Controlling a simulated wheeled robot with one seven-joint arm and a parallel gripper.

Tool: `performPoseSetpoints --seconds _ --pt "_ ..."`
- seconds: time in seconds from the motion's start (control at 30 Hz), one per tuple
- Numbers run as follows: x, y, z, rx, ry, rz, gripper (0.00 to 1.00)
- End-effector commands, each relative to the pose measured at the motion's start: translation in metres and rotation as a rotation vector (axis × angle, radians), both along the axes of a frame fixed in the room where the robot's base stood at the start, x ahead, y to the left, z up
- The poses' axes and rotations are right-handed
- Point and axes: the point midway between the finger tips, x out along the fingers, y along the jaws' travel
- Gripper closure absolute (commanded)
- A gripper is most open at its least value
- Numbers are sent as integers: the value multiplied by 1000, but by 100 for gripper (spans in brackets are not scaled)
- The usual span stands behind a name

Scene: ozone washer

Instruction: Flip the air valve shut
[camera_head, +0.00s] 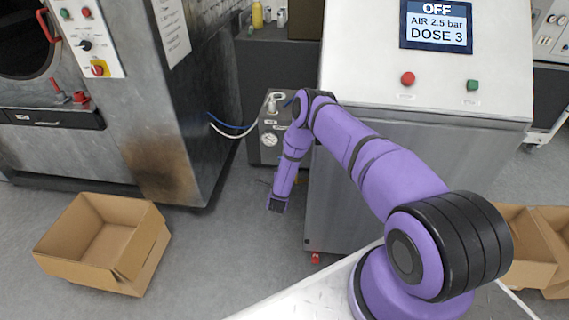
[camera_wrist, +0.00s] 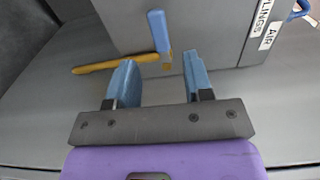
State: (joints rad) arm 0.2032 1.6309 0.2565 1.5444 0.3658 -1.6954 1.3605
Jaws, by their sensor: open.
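In the wrist view a blue lever handle (camera_wrist: 159,32) stands in front of a grey cabinet wall, in line with a gap between my fingers. Its lower end meets a small brass fitting (camera_wrist: 167,62), and a yellow pipe (camera_wrist: 110,64) runs off to the left. It looks like the air valve, with its lever crosswise to the pipe. My gripper (camera_wrist: 160,62) is open, its two blue fingers apart and empty, just short of the lever. In the head view my gripper (camera_head: 277,204) hangs low beside the console's left side; the valve is not visible there.
The grey console (camera_head: 390,185) stands right of my gripper, its screen (camera_head: 436,25) reading OFF, AIR 2.5 bar, DOSE 3. An "AIR" label (camera_wrist: 268,36) is at upper right. An open carton (camera_head: 100,243) lies on the floor left.

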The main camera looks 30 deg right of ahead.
Motion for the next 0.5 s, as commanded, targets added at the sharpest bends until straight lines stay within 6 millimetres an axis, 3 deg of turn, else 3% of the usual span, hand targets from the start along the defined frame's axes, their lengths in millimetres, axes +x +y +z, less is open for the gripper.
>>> performPoseSetpoints --seconds 0.2,0.5 --pt "-24 16 0 0 1 1 53" --pt "-31 21 0 0 0 0 53"
